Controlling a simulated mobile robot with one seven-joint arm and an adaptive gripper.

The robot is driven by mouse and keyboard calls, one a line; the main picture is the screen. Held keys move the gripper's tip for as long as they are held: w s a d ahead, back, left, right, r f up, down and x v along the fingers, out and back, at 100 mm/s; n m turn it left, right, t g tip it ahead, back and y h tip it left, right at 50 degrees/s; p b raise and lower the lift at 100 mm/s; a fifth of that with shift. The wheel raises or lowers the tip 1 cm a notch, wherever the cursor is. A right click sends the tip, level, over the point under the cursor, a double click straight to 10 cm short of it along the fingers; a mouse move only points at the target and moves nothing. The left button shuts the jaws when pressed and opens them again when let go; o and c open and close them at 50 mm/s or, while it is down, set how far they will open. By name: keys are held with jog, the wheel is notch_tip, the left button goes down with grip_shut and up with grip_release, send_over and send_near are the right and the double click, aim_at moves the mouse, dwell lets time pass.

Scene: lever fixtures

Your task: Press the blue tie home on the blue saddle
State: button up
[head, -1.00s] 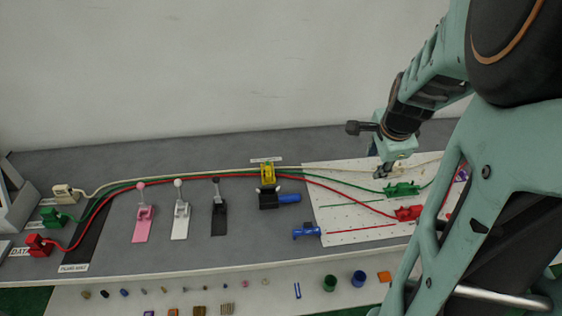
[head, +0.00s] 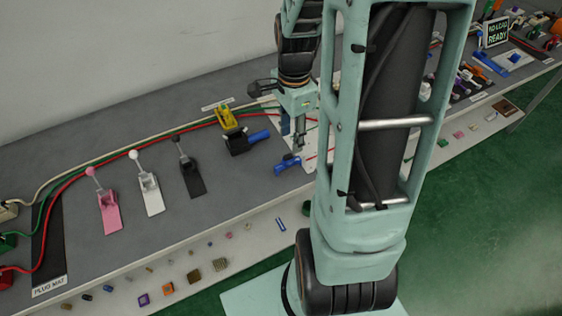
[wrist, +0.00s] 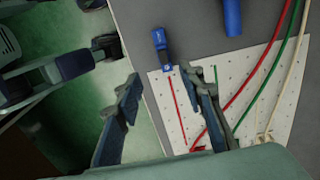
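A blue fitting (head: 288,162) lies at the near left edge of the white perforated board; it also shows in the wrist view (wrist: 162,50), beyond the fingers. I cannot tell whether it is the blue saddle, the blue tie or both together. My gripper (head: 298,147) is above the board, just right of and behind this fitting in the head view. In the wrist view its two fingers (wrist: 169,86) stand wide apart with nothing between them. My arm hides most of the board in the head view.
A blue cylinder (head: 258,137) sticks out of a black block (head: 236,145) beside a yellow clamp (head: 226,118). Red, green and cream cables cross the bench. Pink (head: 108,208), white (head: 149,190) and black (head: 190,177) levers stand left. A lower shelf holds small parts.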

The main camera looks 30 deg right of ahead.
send_over(288, 158)
jog(key=f, duration=0.3)
jog(key=s+f, duration=0.1)
jog(key=f, duration=0.1)
jog(key=shift+d+f, duration=0.15)
jog(key=shift+d, duration=0.05)
jog(key=shift+w+a+f, duration=0.1)
jog(key=shift+w+f, duration=0.05)
jog(key=shift+f, duration=0.75)
jog(key=shift+w+a+f, duration=0.1)
jog(key=shift+w+f, duration=0.05)
jog(key=shift+f, duration=0.75)
jog(key=shift+w+f, duration=0.15)
jog(key=shift+f, duration=0.75)
jog(key=c, duration=0.9)
